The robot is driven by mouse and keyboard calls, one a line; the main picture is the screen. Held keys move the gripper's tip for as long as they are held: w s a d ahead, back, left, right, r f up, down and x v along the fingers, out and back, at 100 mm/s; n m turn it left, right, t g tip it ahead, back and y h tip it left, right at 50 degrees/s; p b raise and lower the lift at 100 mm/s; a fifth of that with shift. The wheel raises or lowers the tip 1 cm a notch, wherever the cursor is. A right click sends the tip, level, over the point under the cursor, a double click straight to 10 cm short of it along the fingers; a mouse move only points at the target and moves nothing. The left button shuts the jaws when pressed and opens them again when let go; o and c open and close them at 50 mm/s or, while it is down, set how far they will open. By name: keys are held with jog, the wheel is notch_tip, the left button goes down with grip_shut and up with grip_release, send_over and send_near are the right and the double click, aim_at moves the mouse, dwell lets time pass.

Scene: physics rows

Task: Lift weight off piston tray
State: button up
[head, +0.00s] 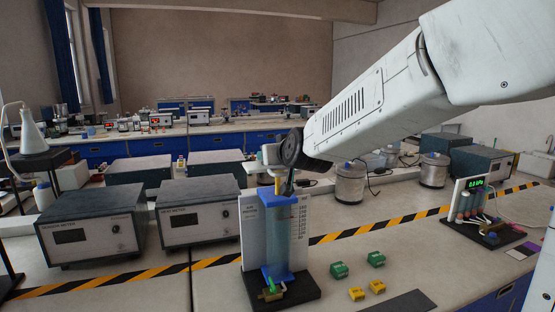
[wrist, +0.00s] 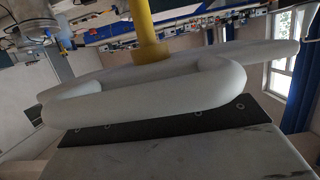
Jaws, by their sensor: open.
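The piston apparatus (head: 282,236) stands upright on the bench, with a blue frame, clear body, printed scale and black base. A pale tray (head: 258,168) shows above it, partly hidden behind my dark wrist. A pale block (head: 270,153), which looks like the weight, is on the tray; its edges are unclear. My gripper (head: 289,184) is open and points down at the tray's right side; its fingers are hard to make out. In the wrist view, a large white rounded loop (wrist: 150,90) joins a yellow rod (wrist: 147,30) very close to the camera. I see nothing held.
Two grey meters (head: 92,226) stand at left. Green blocks (head: 339,270) and yellow blocks (head: 357,294) lie right of the apparatus. A striped tape (head: 365,229) crosses the bench. Metal pots (head: 350,183) stand behind, and a green-lit display rig (head: 474,210) stands at right.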

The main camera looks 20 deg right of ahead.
jog(key=c, duration=1.3)
jog(key=shift+r, duration=0.1)
jog(key=shift+r, duration=0.5)
jog(key=shift+o, duration=0.3)
jog(key=r, duration=0.2)
jog(key=shift+s+r, duration=0.3)
jog(key=shift+s, duration=0.1)
jog(key=s+d+r, duration=0.1)
jog(key=s+d, duration=0.1)
jog(key=s, duration=1.2)
jog(key=shift+s+d, duration=0.4)
